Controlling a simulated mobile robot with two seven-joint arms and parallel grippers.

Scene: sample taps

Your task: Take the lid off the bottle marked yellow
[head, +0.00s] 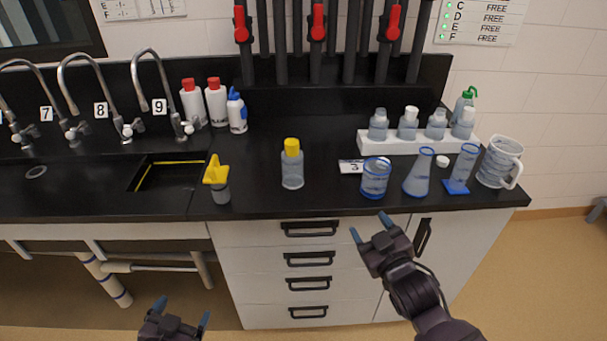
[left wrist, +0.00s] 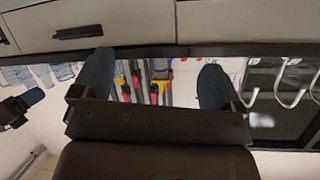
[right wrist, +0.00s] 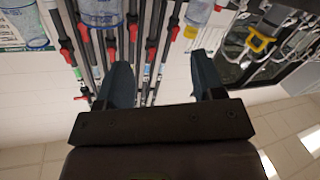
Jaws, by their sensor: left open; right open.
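A clear bottle with a yellow lid (head: 292,165) stands upright on the black bench, near the middle; its lid is on. In the right wrist view a clear bottle with yellow (right wrist: 197,14) shows at the top edge. To its left in the head view stands a small grey vessel with a yellow, slanted top (head: 217,180). My right gripper (head: 370,227) is open and empty, in front of the bench edge, right of and below the bottle.
A beaker (head: 375,178), a flask (head: 419,174), a cylinder and a jug (head: 499,163) stand along the right. A white rack (head: 400,144) holds several bottles. A sink (head: 165,178) lies left. Bare bench surrounds the yellow-lidded bottle.

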